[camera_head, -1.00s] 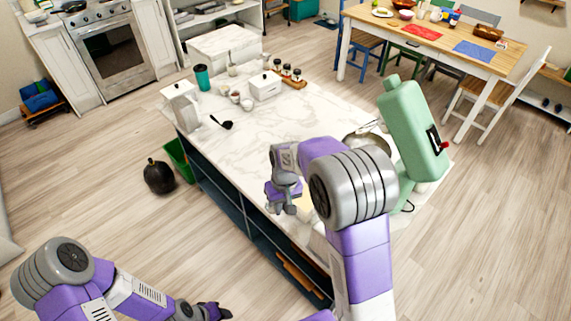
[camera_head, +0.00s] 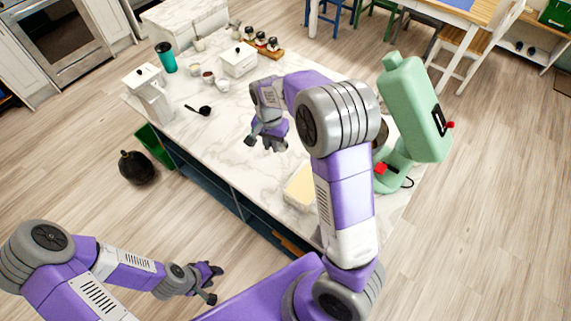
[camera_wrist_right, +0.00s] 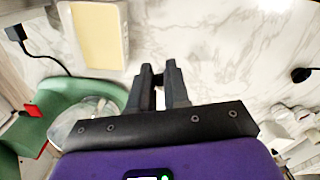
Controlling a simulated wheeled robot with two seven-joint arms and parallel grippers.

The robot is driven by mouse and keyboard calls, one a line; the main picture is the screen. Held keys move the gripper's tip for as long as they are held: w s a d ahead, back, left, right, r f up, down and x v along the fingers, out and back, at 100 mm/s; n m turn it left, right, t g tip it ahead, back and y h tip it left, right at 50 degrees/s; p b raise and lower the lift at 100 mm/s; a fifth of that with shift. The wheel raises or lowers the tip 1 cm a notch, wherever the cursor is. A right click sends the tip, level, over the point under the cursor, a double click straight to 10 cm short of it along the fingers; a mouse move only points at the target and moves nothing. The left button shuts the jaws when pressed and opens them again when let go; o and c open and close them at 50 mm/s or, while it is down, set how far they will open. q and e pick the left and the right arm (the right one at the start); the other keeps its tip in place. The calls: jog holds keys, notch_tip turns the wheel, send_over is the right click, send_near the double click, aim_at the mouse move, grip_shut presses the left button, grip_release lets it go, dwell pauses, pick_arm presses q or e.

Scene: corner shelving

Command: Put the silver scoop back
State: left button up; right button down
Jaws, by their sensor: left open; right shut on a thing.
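My right gripper (camera_head: 268,147) is over the middle of the marble counter (camera_head: 225,140). In the right wrist view its fingers (camera_wrist_right: 164,68) are close together on something small and dark between the tips. This may be part of the silver scoop, but its shape is mostly hidden and I cannot see a clear silver scoop elsewhere. My left gripper (camera_head: 213,285) is open and empty, low over the floor, apart from the counter. A white canister (camera_head: 148,92) and a white lidded box (camera_head: 239,61) stand toward the counter's far left.
A black ladle (camera_head: 200,110) lies left of my right gripper. Small cups (camera_head: 209,77), a teal tumbler (camera_head: 166,57) and a jar rack (camera_head: 262,46) stand behind. A cream-topped tray (camera_head: 300,187) and a green mixer (camera_head: 412,105) are right. Bare marble surrounds my right gripper.

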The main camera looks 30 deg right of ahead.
jog(key=m, duration=0.1)
jog(key=d+m, duration=0.1)
jog(key=d+r, duration=0.1)
jog(key=shift+w+m, duration=0.25)
jog(key=shift+m, duration=0.15)
notch_tip(320, 180, down, 10)
jog(key=shift+b, duration=0.45)
jog(key=shift+f, duration=0.15)
jog(key=c, duration=1.1)
grip_release()
